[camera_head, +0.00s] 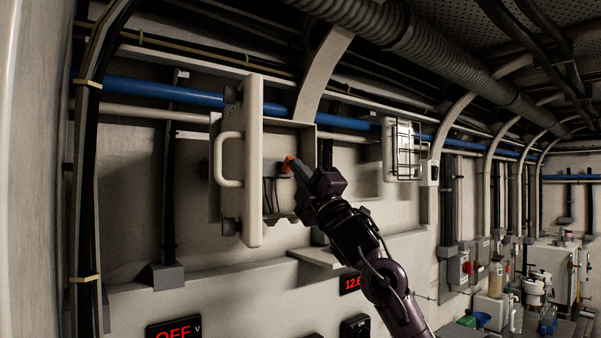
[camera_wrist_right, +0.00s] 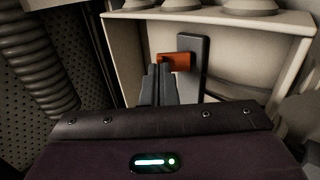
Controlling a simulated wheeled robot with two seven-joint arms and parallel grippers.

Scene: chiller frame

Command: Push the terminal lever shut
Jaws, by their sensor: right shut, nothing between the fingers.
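The terminal lever is orange. It shows in the head view (camera_head: 288,163) inside an open wall box (camera_head: 302,134), and in the right wrist view (camera_wrist_right: 180,61) against a dark grey terminal block (camera_wrist_right: 194,73). My right gripper (camera_head: 297,166) reaches into the box from the lower right with its fingers closed and empty. In the wrist view its fingertips (camera_wrist_right: 160,72) are at the left end of the lever, seeming to touch it; exact contact is hard to tell. The fingers partly hide the lever and block. My left gripper is not in view.
The box's pale door (camera_head: 252,185) with its handle (camera_head: 228,160) stands open to the left of my right gripper. Dark cables (camera_head: 268,195) hang inside the box. A shelf (camera_head: 316,258) juts out below. A caged lamp (camera_head: 402,150) is on the wall to the right.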

